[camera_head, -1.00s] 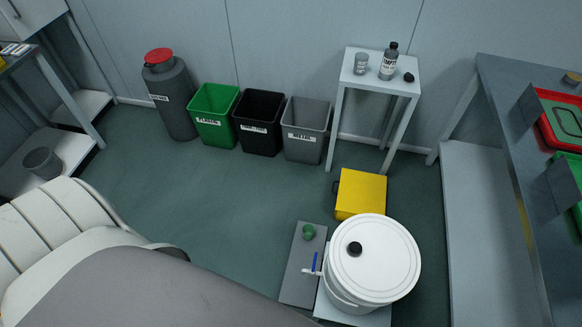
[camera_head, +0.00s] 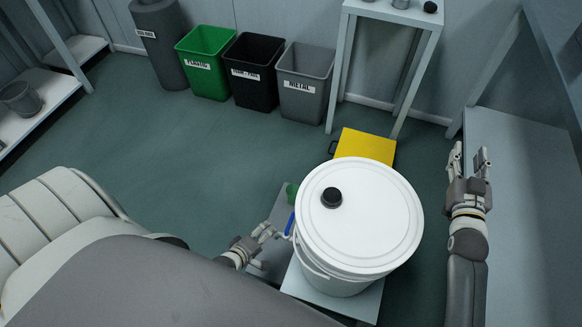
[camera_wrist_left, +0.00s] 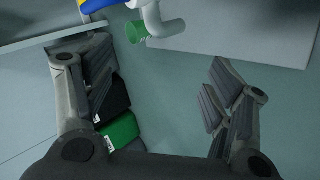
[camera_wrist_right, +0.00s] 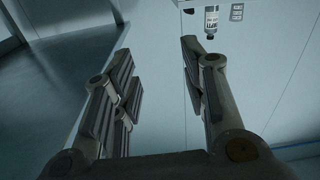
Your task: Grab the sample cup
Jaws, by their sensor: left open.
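A small green cup (camera_head: 291,192) stands on a low grey platform (camera_head: 281,209) left of a large white lidded bucket (camera_head: 372,225). The bucket's white spout with a blue lever (camera_head: 290,224) is close to the cup. In the left wrist view the green cup (camera_wrist_left: 135,32) shows near the end of the white spout (camera_wrist_left: 160,22), above the gap between the fingers. My left gripper (camera_head: 270,231) is open and empty, left of the spout and nearer to me than the cup. My right gripper (camera_head: 469,158) is open and empty, right of the bucket.
Green (camera_head: 210,80), black (camera_head: 250,85) and grey (camera_head: 303,90) bins stand along the wall. A yellow box (camera_head: 366,147) is behind the bucket. A small white table (camera_head: 400,16) is at the back, with a shelf bench (camera_head: 520,180) right. The floor at left centre is clear.

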